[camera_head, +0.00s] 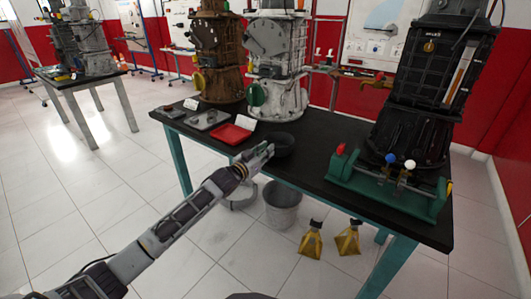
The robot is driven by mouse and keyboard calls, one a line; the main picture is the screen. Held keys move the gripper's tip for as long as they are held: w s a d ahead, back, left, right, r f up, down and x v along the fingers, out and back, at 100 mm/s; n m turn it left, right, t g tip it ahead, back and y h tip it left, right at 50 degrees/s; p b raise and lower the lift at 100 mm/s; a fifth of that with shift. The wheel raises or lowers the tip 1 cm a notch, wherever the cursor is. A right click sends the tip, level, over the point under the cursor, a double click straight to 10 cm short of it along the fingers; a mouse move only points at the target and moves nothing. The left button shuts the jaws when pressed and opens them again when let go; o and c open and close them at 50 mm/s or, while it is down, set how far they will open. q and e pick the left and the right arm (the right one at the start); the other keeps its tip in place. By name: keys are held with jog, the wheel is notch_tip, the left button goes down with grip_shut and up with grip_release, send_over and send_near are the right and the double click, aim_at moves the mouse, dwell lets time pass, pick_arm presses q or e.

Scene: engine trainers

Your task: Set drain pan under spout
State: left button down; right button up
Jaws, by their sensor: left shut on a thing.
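My left gripper (263,151) reaches in from the lower left to the front edge of the bench. It is shut on the near rim of a dark round pan (281,145), which looks like the drain pan. The pan is upright, at or just over the black bench top; I cannot tell whether it touches. My right gripper is not in view.
The black bench top (315,160) is clear between pan and green base. A red tray (230,134) lies left of the pan. White (277,65) and brown (215,55) engine trainers stand behind. A grey bucket (283,204) and yellow containers (311,241) stand below on the floor.

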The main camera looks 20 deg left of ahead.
pick_arm(q)
jog(key=shift+f, duration=0.25)
jog(key=c, duration=1.7)
grip_release()
jog(key=shift+f, duration=0.1)
jog(key=shift+c, duration=0.2)
jog(key=o, duration=0.4)
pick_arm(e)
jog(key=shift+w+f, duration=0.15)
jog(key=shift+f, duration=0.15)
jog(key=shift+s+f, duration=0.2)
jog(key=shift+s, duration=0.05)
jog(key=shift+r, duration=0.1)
